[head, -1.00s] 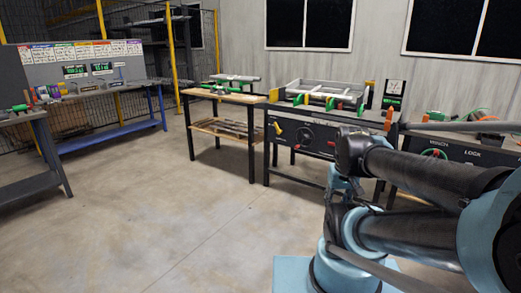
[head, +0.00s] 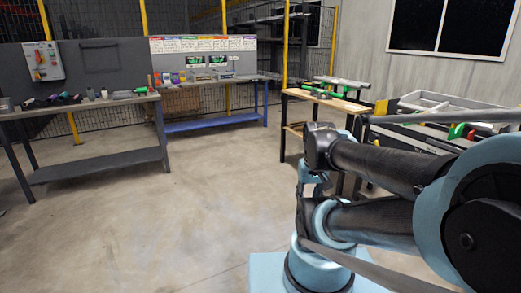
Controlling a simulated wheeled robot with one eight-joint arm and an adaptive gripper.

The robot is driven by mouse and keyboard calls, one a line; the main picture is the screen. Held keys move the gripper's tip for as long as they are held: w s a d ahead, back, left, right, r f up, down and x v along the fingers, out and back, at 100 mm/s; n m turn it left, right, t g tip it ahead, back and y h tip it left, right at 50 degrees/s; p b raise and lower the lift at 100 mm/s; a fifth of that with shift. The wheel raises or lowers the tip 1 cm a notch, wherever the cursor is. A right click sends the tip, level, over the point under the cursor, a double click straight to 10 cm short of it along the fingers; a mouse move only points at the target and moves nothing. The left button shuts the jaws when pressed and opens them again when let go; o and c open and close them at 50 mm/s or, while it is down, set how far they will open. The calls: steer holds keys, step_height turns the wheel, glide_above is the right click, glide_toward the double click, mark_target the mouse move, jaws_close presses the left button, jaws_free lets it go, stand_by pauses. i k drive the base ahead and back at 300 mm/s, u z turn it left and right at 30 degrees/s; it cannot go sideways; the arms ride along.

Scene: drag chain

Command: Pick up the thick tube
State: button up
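I cannot pick out the thick tube with certainty. Several small parts (head: 52,101), some dark and elongated, lie on the grey workbench (head: 100,178) at the left. They are too small to tell apart. My folded arm fills the lower right of the head view. My gripper's fingers do not show, so I cannot see what it holds.
A bench with blue legs (head: 215,122) and small items stands at the back. A wooden-topped table (head: 347,104) with green parts stands right of it. A bench with a grey frame (head: 435,100) is partly hidden behind my arm. The floor (head: 185,215) at centre left is clear.

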mark_target(356, 86)
steer(key=u, duration=0.25)
steer(key=i, duration=2.3)
steer(key=z, duration=0.95)
steer(key=i, duration=1)
steer(key=z, duration=0.6)
